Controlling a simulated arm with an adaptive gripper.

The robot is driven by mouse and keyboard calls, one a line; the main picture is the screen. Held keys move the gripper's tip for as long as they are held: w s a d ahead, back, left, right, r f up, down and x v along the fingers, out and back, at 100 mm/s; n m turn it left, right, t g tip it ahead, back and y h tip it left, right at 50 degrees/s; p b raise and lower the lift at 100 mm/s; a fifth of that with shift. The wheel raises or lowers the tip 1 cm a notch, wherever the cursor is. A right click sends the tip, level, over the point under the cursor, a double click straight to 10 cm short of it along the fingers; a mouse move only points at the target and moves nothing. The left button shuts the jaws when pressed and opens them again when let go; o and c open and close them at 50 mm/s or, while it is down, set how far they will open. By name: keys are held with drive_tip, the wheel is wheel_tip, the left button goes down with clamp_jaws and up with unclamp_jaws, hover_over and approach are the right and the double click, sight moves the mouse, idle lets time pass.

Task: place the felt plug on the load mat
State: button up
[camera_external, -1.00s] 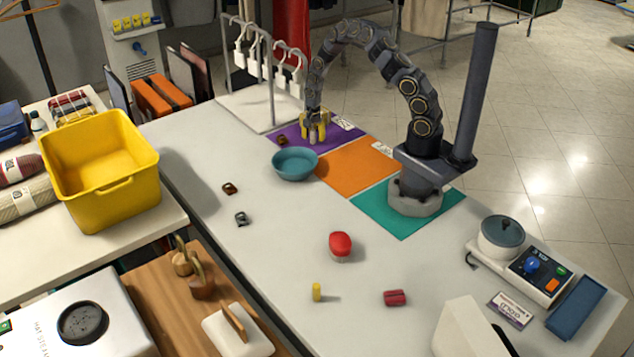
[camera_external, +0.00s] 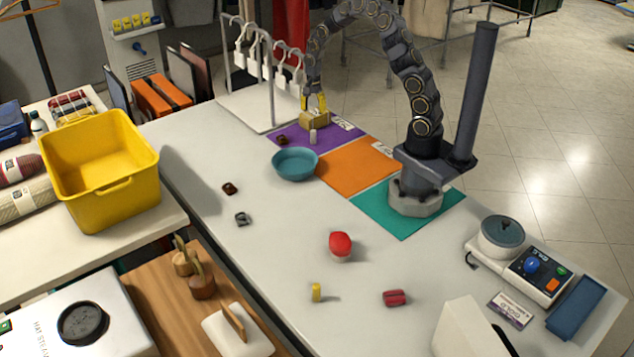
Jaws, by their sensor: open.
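A small pale grey cylinder (camera_external: 312,136), which may be the felt plug, stands upright on the purple mat (camera_external: 345,138). A tan block (camera_external: 314,119) is just behind it on the same mat, and a small dark brown piece (camera_external: 282,140) lies to its left. I cannot read the mat labels, so I cannot tell which is the load mat. My gripper (camera_external: 315,102) has yellow fingers, pointing down and apart, over the tan block. It looks empty; whether the fingertips touch the block is unclear.
A teal bowl (camera_external: 295,164) stands by the purple mat's front edge. An orange mat (camera_external: 352,166) and a teal mat (camera_external: 378,212) follow to the right. A white hanger rack (camera_external: 272,85) is close behind-left. A red-topped item (camera_external: 340,245) and a yellow cylinder (camera_external: 316,292) stand nearer.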

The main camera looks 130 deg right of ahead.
drive_tip(key=w+a+r+n, duration=0.6)
drive_tip(key=w+a, duration=0.3)
drive_tip(key=w+a+r+n, duration=0.6)
drive_tip(key=w+a+r, duration=0.1)
drive_tip(key=w+a, duration=0.25)
drive_tip(key=s+a+r+n+g, duration=0.1)
drive_tip(key=a+r+n, duration=0.1)
drive_tip(key=a+n, duration=0.45)
drive_tip(key=s+a+r+n, duration=0.2)
drive_tip(key=a+n, duration=0.1)
drive_tip(key=a, duration=0.7)
drive_tip(key=s+a+r+n+g, duration=0.1)
drive_tip(key=s+a+n, duration=0.6)
drive_tip(key=s, duration=0.1)
drive_tip(key=shift+s+a+n, duration=0.35)
drive_tip(key=shift+s+a, duration=0.05)
